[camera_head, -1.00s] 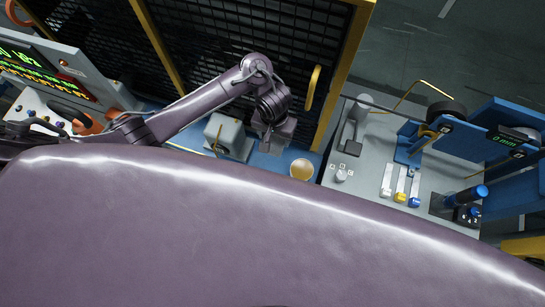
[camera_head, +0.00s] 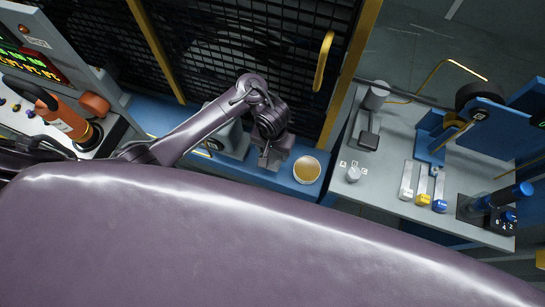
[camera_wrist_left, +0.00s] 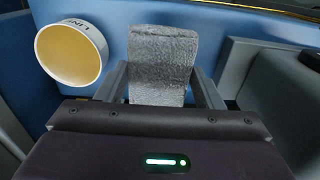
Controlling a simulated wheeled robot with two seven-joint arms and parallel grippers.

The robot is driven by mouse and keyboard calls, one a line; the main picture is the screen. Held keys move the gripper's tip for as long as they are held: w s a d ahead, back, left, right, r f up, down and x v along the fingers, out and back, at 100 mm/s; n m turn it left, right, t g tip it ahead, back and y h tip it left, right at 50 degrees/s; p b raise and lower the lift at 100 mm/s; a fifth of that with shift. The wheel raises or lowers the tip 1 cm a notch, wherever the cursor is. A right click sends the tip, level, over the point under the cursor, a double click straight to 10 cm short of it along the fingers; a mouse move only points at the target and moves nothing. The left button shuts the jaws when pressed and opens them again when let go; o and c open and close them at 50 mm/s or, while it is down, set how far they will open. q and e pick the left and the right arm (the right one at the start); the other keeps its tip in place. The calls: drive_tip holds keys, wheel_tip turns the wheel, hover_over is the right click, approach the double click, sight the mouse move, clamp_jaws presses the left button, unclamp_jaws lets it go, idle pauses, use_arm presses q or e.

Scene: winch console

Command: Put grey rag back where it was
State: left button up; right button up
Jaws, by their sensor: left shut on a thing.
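The grey rag (camera_wrist_left: 162,65) is a textured grey block of folded cloth in the left wrist view. My left gripper (camera_wrist_left: 163,92) is shut on it, with one finger on each side. In the head view my left gripper (camera_head: 270,158) points down over the blue ledge, just left of a round container; the rag cannot be made out there. My right gripper is not in view.
A round container with a yellowish inside (camera_head: 306,170) stands on the blue ledge (camera_head: 270,178), close to the gripper; it also shows in the wrist view (camera_wrist_left: 72,55). A grey housing (camera_head: 232,138) is left of the gripper. A black mesh guard (camera_head: 250,50) rises behind. A grey console (camera_head: 385,180) with levers is at right.

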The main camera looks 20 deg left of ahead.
sight(272, 153)
use_arm(q)
wheel_tip(272, 153, down, 3)
drive_tip(key=shift+f+b, duration=0.15)
drive_tip(key=shift+b, duration=0.65)
drive_tip(key=shift+f, duration=0.1)
drive_tip(key=shift+f, duration=0.2)
drive_tip(key=o, duration=0.9)
drive_tip(key=shift+o, duration=0.2)
drive_tip(key=shift+r, duration=0.15)
drive_tip(key=shift+r, duration=0.35)
wheel_tip(272, 153, up, 12)
drive_tip(key=p, duration=1)
drive_tip(key=shift+f, duration=0.25)
